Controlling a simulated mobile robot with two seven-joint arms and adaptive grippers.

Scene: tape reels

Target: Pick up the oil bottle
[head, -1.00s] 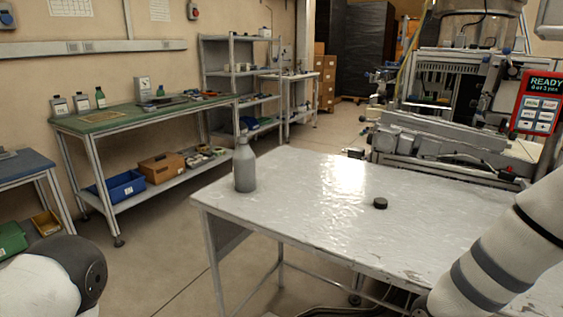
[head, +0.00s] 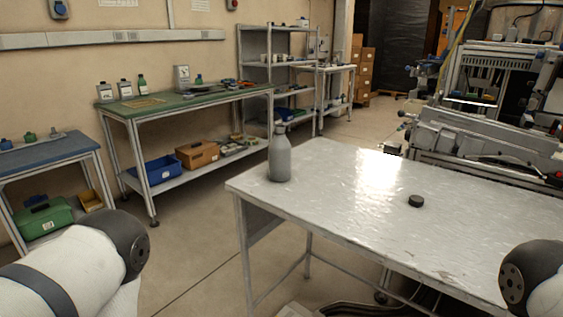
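A grey bottle (head: 280,158) with a narrow neck and nozzle stands upright at the left corner of the white metal table (head: 340,205). It looks like the oil bottle. Nothing touches it. Parts of my arms show at the lower left and lower right edges, both well apart from the bottle. Neither gripper is in view.
A small black round piece (head: 416,201) lies on the table, whose middle is otherwise clear. A green-topped bench (head: 190,101) with small bottles stands behind, and a blue-topped table (head: 45,153) at left. A machine (head: 470,135) stands at the right. Open floor lies left of the table.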

